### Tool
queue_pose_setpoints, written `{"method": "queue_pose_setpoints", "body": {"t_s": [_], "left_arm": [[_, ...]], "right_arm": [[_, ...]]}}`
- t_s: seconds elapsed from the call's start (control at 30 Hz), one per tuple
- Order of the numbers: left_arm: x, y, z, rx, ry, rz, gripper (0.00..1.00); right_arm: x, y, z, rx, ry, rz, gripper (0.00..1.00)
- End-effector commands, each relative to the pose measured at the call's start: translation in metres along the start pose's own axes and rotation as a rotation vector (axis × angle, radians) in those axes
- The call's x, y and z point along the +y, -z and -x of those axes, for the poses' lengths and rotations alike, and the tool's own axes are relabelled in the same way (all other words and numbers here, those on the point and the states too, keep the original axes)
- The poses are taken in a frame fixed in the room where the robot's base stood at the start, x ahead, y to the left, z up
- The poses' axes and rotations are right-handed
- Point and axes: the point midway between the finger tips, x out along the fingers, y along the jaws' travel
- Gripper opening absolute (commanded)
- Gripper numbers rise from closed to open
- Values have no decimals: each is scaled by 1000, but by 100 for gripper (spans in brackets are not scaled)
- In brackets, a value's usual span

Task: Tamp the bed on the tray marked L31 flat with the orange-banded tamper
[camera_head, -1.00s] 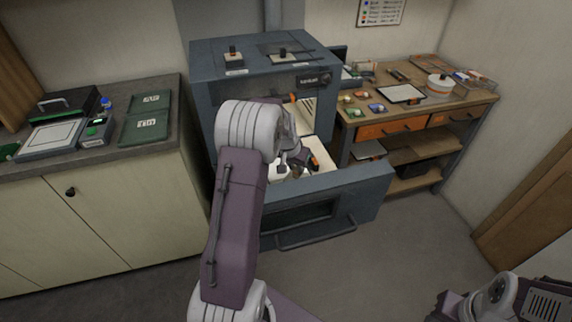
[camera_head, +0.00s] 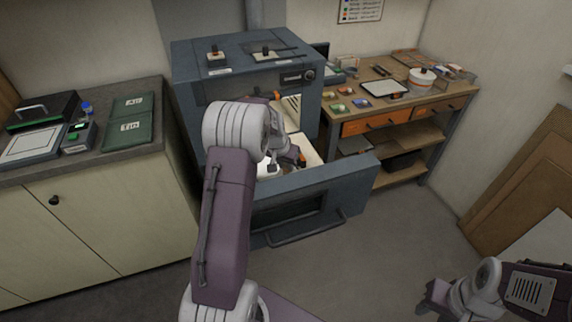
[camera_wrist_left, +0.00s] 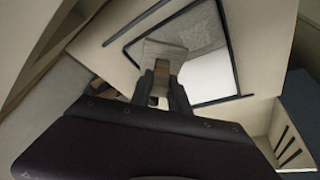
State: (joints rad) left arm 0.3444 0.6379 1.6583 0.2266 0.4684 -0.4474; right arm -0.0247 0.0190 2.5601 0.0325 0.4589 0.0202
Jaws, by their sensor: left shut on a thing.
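My left gripper (camera_head: 288,158) reaches into the open drawer of the blue-grey kiln. In the left wrist view it (camera_wrist_left: 160,88) is shut on a brown handled tool (camera_wrist_left: 161,72) with a flat grey-brown plate (camera_wrist_left: 164,52), probably the tamper; its band colour is unclear. Beyond the tool lies a dark-edged tray (camera_wrist_left: 226,52) with a grainy grey bed (camera_wrist_left: 200,32) and a pale part. I cannot tell whether the plate touches the bed. No L31 mark is readable. My right gripper (camera_head: 428,298) is at the lower right, away from the kiln; its jaws are unclear.
The drawer front (camera_head: 325,188) stands out into the room. Two small handled tools (camera_head: 216,56) (camera_head: 264,53) stand on the kiln top (camera_head: 235,50). A workbench (camera_head: 400,105) with coloured dishes and a white pot (camera_head: 422,77) is right. A counter (camera_head: 90,165) with green folders is left.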

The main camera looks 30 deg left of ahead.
Motion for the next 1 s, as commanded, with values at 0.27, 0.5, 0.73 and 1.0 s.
{"method": "queue_pose_setpoints", "body": {"t_s": [0.27, 0.5, 0.73, 1.0], "left_arm": [[1, -5, -4, -13, -4, -1, 0], [1, 1, 11, -12, -4, -2, 0], [1, 6, 19, -8, -2, -1, 0], [-5, 6, 19, -4, 0, 2, 0]], "right_arm": [[0, 0, -1, 0, 0, 0, 36], [0, 1, 12, 0, 0, 0, 36], [0, 2, 18, 0, 0, 0, 36], [0, 2, 16, 0, 0, 0, 36]]}}
